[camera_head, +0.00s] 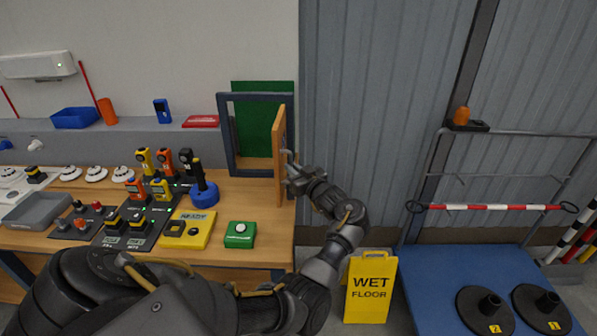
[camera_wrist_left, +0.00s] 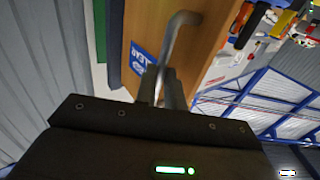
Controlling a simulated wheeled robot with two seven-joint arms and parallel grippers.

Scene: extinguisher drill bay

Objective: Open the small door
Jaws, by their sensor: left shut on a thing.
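The small door (camera_head: 279,150) is a wooden panel in a dark blue-grey frame (camera_head: 224,140) at the right end of the bench. It stands swung out from the frame, seen nearly edge-on, and the frame's opening shows. My left gripper (camera_head: 292,172) is at the door's right-hand face. In the left wrist view, my left gripper (camera_wrist_left: 163,88) is shut on the grey bent handle (camera_wrist_left: 172,45), in front of the wooden door (camera_wrist_left: 205,50) with its blue label (camera_wrist_left: 141,58). My right gripper is not in view.
A green panel (camera_head: 262,95) stands behind the frame. A yellow box (camera_head: 188,229) and a green button box (camera_head: 240,235) sit on the bench near the door. A yellow wet floor sign (camera_head: 370,288) stands on the floor beside my left forearm. A blue platform (camera_head: 430,285) is at right.

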